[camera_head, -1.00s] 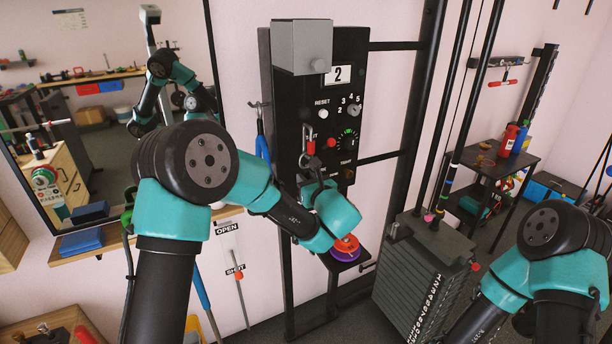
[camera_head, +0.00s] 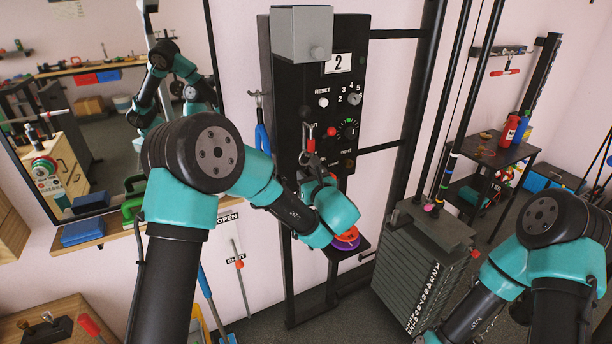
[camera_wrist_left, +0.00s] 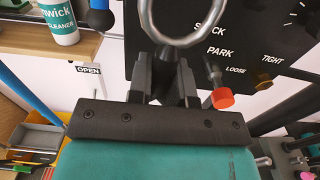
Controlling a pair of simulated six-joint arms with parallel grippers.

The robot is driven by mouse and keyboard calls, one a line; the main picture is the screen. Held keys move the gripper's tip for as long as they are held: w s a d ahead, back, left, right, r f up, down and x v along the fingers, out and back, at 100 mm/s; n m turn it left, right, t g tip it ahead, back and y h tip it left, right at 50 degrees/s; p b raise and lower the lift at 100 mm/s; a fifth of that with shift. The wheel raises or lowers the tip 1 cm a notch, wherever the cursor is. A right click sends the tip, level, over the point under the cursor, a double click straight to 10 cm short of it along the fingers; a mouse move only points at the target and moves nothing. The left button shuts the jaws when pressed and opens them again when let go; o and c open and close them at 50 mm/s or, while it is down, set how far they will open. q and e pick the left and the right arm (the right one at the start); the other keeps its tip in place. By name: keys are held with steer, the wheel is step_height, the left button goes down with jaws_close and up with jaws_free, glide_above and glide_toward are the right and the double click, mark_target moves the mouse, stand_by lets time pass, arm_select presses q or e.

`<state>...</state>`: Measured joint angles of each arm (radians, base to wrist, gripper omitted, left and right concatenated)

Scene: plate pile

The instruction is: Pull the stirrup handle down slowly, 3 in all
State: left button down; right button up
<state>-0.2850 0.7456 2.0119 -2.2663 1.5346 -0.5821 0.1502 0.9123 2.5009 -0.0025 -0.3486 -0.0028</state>
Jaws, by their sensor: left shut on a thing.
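The stirrup handle (camera_head: 312,160) hangs in front of a black panel (camera_head: 290,110), below a red-marked clip (camera_head: 311,144). My left gripper (camera_head: 316,180) is at its lower part and shut on it; the arm and fingers hide much of the handle. In the left wrist view my left gripper (camera_wrist_left: 165,75) has its two dark fingers upright below a large metal ring (camera_wrist_left: 185,42). The counter (camera_head: 337,64) on the panel reads 2. My right arm (camera_head: 545,240) shows at the right, but its gripper is not visible.
A weight stack (camera_head: 425,270) stands right of the panel, with black rods above it. A small shelf with coloured discs (camera_head: 346,240) is just below my left wrist. A mirror (camera_head: 100,110) is at the left. A dark side table (camera_head: 495,150) with bottles stands back right.

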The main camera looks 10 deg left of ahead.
arm_select(q)
steer(key=shift+f, duration=0.15)
steer(key=shift+f, duration=1.25)
steer(key=shift+f, duration=0.25)
steer(key=shift+r, duration=1.15)
steer(key=shift+r, duration=1.2)
